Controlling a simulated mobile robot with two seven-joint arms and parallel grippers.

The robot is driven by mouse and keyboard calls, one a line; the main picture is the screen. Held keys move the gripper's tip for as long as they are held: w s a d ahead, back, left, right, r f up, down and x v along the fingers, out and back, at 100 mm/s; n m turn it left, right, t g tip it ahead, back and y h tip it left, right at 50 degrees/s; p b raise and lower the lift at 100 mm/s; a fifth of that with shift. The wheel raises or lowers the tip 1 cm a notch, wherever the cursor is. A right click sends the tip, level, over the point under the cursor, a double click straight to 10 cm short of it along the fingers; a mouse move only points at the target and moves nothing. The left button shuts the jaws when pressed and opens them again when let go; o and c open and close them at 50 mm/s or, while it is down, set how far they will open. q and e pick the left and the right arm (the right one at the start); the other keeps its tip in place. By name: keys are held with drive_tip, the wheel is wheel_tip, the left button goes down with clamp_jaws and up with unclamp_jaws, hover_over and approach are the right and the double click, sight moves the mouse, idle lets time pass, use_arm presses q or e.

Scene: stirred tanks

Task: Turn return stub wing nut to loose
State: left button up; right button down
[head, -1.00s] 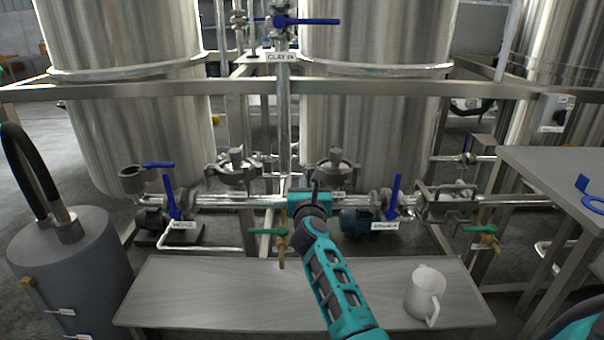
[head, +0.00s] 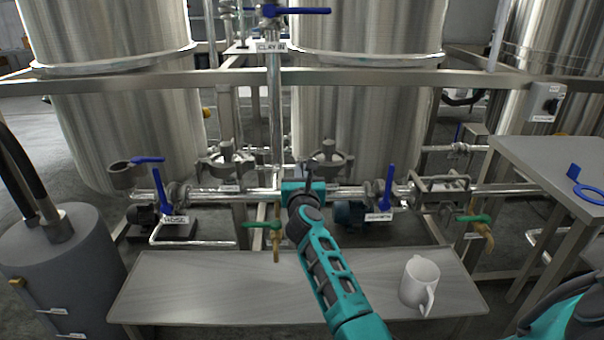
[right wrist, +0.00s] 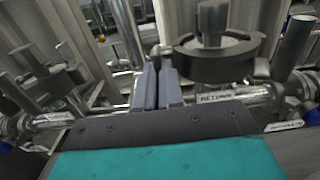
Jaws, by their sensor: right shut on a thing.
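The return stub (head: 329,164) is a steel clamped fitting with an upright knob on the pipe run in front of the middle tank. In the right wrist view its round clamp (right wrist: 222,58) fills the upper middle, above a label reading RETURN (right wrist: 214,97). My right gripper (head: 310,168) is at the left end of this clamp. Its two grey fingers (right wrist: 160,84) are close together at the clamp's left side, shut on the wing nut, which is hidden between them. I cannot tell the nut's turn. My left gripper is not in view.
A similar clamped fitting (head: 226,162) stands to the left. Blue-handled valves (head: 387,186) and green-handled taps (head: 475,219) line the pipes. A white jug (head: 419,284) stands on the low bench (head: 210,290). A grey side table (head: 560,160) is at right.

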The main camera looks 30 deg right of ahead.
drive_tip(key=n+p, duration=0.3)
drive_tip(key=n, duration=0.3)
drive_tip(key=n+p, duration=0.3)
drive_tip(key=n, duration=0.2)
drive_tip(key=n+p, duration=0.3)
drive_tip(key=n, duration=0.3)
drive_tip(key=shift+w+a+f+n, duration=0.2)
drive_tip(key=shift+a+n, duration=0.05)
drive_tip(key=shift+n, duration=0.05)
idle(0.7)
drive_tip(key=c, duration=1.5)
unclamp_jaws()
drive_tip(key=shift+c, duration=0.2)
drive_tip(key=shift+s+f, duration=0.1)
